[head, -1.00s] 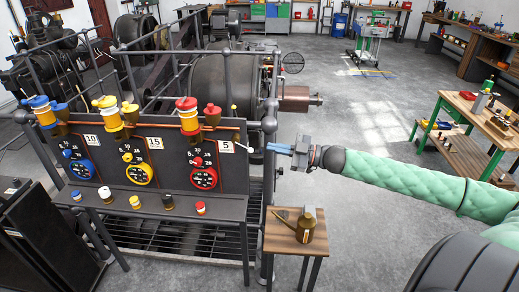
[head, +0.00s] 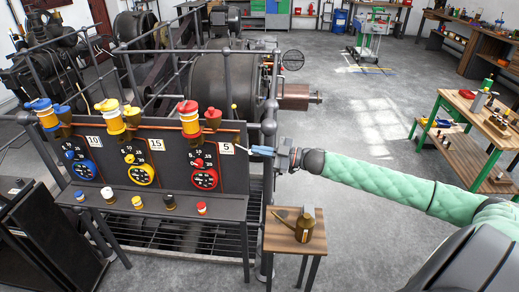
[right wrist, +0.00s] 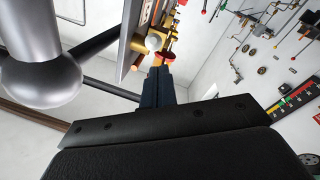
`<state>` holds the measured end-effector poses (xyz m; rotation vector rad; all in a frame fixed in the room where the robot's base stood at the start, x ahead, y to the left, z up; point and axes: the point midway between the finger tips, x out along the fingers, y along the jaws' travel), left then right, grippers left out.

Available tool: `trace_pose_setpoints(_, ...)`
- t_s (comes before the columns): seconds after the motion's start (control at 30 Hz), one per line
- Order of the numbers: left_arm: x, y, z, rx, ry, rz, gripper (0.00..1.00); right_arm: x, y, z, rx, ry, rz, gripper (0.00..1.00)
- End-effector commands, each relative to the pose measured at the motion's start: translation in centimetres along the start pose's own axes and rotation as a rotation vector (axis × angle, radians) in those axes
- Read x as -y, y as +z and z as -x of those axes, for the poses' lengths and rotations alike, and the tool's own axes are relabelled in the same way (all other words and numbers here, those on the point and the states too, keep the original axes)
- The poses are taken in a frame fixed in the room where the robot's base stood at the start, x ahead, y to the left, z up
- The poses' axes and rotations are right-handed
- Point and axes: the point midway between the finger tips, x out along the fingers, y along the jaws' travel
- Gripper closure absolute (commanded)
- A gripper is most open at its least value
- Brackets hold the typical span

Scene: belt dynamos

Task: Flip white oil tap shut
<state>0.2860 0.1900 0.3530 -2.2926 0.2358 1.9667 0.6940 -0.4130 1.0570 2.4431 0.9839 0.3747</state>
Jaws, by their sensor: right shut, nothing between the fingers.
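A small white knob (right wrist: 153,43) on a brass fitting shows just beyond my fingertips in the right wrist view; it looks like the white oil tap. In the head view, a pale tip (head: 243,149) shows at the right edge of the dark panel (head: 240,170), near the sign 5. My right gripper (head: 257,151) is beside this edge, pointing left. Its dark fingers (right wrist: 157,85) are together and empty. I cannot tell whether they touch the knob. The tap's lever angle is not clear. My left gripper is not in view.
Red (head: 205,179), yellow (head: 141,174) and blue (head: 84,168) dials are on the panel, with coloured oilers above. Several small pots stand on the shelf (head: 235,208) below. A railing post (head: 269,165) is close to my gripper. A brass oil can (head: 304,228) stands on a small table (head: 314,245).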

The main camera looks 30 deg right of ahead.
Motion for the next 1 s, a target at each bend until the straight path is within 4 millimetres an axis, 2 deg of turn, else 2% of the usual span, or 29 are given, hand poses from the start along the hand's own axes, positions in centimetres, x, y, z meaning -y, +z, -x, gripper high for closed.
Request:
trace_pose_setpoints(0.23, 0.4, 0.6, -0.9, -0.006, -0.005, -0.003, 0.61, 0.0, 1.1, -0.3, 0.0, 0.0, 0.0, 1.0)
trace_pose_setpoints(0.77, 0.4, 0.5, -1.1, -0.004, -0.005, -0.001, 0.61, 0.2, 1.3, -0.3, -0.008, 0.005, -0.002, 1.0)
trace_pose_setpoints(0.83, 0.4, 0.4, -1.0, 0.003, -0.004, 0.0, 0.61, 0.2, 1.5, -0.3, -0.016, 0.01, -0.004, 1.0)
trace_pose_setpoints(0.9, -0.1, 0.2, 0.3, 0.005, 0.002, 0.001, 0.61, 0.3, 1.6, -0.3, -0.027, 0.017, -0.006, 1.0)
trace_pose_setpoints(1.0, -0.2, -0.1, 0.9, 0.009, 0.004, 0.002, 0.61, 0.3, 1.6, -0.3, -0.036, 0.023, -0.007, 1.0)
